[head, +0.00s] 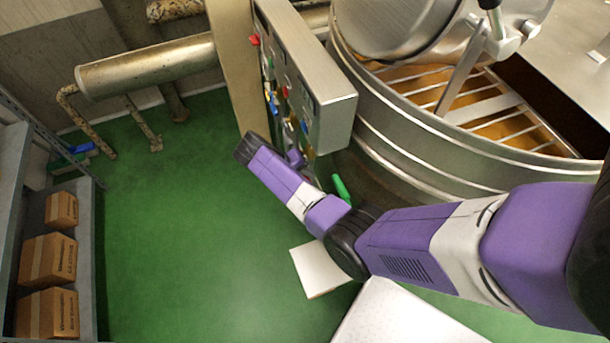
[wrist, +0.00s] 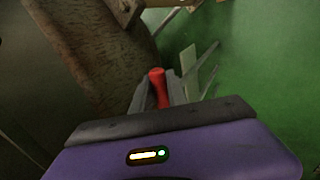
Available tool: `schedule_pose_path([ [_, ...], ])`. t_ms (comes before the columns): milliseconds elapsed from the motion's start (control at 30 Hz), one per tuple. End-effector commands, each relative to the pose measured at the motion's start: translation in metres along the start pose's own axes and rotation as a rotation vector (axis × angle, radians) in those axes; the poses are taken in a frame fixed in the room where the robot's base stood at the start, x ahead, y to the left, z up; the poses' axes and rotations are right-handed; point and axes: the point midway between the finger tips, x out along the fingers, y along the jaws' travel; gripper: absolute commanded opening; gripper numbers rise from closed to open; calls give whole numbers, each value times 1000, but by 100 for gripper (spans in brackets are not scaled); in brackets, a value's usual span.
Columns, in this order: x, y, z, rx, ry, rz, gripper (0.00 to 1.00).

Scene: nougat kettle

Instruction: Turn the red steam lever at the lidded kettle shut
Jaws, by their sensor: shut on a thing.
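The red steam lever (wrist: 158,85) shows in the wrist view as a short red grip, upright in the picture, between the two grey fingers of my gripper (wrist: 157,92). The fingers are shut on it. The lever's pivot and lower end are hidden by the fingers and my wrist. In the head view a large steel kettle (head: 440,165) stands at the right, with a rounded steel lid (head: 385,25) above it and a barred grate over brown contents. My purple arm reaches in front of it toward the control box. My fingers and the red lever are not visible there.
A steel control box (head: 330,115) with coloured buttons hangs beside the kettle. A green handle (head: 341,188) is close to my arm. A thick pipe (head: 150,65) runs behind. Shelves with cartons (head: 48,258) stand at left. The green floor (head: 170,220) between is clear.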

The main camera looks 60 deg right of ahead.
Motion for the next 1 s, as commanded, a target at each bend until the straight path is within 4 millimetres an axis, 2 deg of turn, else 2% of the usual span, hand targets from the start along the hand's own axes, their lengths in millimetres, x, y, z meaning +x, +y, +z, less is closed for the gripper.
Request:
schedule_pose_path([
  [500, -2, 0, -1, -12, -14, -2, 0],
  [533, -2, 0, -1, -12, -14, -2, 21],
  [567, -2, 0, -1, -12, -14, -2, 27],
  [867, -2, 1, -1, -11, -15, -1, 28],
  [1000, -11, 0, -1, -11, -13, -1, 28],
])
